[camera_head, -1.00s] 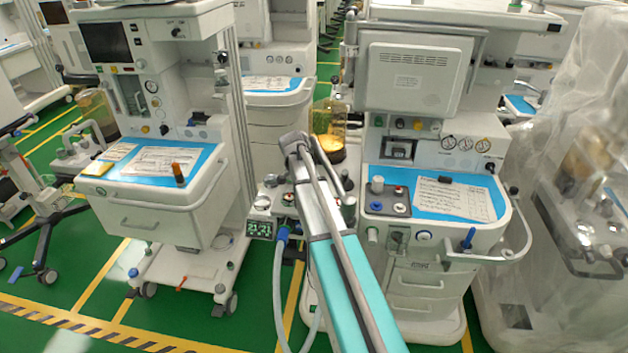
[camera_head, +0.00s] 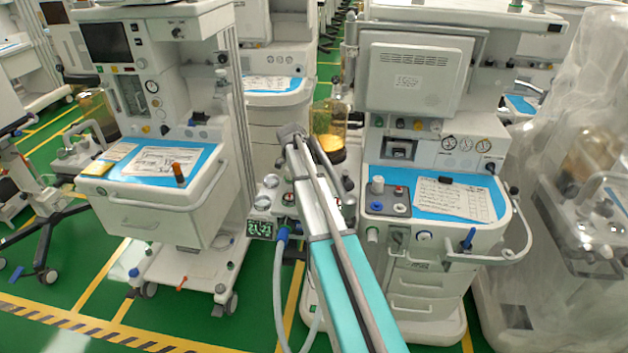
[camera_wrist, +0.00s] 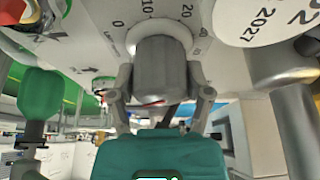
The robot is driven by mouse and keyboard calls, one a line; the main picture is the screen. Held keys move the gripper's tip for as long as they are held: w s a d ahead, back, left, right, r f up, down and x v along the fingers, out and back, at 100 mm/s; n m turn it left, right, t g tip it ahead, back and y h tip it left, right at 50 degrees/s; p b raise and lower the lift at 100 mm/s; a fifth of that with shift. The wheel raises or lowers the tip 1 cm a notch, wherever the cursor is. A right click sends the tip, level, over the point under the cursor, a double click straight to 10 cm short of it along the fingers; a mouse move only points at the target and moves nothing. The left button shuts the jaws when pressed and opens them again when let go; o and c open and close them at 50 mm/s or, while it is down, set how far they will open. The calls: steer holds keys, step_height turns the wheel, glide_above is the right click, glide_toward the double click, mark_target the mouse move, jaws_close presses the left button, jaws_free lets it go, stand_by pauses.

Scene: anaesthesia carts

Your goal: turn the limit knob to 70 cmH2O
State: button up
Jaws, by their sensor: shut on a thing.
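The limit knob (camera_wrist: 163,62) is a grey cylinder on a pale panel, in the upper middle of the wrist view. Scale marks are printed around its base; 0, 10 and 20 can be read, with part of another number at the right. A short red mark shows on the knob's near end. The 70 mark is not visible and the pointer's setting cannot be read. My gripper (camera_wrist: 162,98) is shut on the knob, one finger at each side. In the head view my arm hides the knob and gripper.
A green knob-like part (camera_wrist: 40,95) stands left of my gripper, and a pale post (camera_wrist: 296,120) stands at the right. The right cart (camera_head: 440,235) stands close on the right.

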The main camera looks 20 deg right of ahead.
steer(key=shift+s, duration=0.2)
steer(key=o, duration=1.1)
steer(key=shift+w, duration=0.1)
steer(key=shift+o, duration=0.2)
steer(key=shift+a+r+n+p, duration=0.3)
steer(key=shift+a+r+p, duration=0.05)
steer(key=shift+a+p, duration=0.1)
steer(key=a+r+n+p, duration=0.1)
steer(key=s+a+r+n+t+p, duration=0.1)
steer(key=shift+a+r+n+t, duration=0.15)
steer(key=shift+a+n+t, duration=0.15)
steer(key=shift+a, duration=0.1)
steer(key=s+a+n+y+p, duration=0.1)
steer(key=s+a+n+y, duration=0.1)
steer(key=s+a+n, duration=0.7)
steer(key=s+a+r+n+y+p, duration=0.1)
steer(key=s+a+n+y, duration=0.1)
steer(key=s+a+n, duration=0.7)
steer(key=shift+s+a+n+t, duration=0.15)
steer(key=shift+s+n+t, duration=0.25)
steer(key=shift+s+n, duration=2.1)
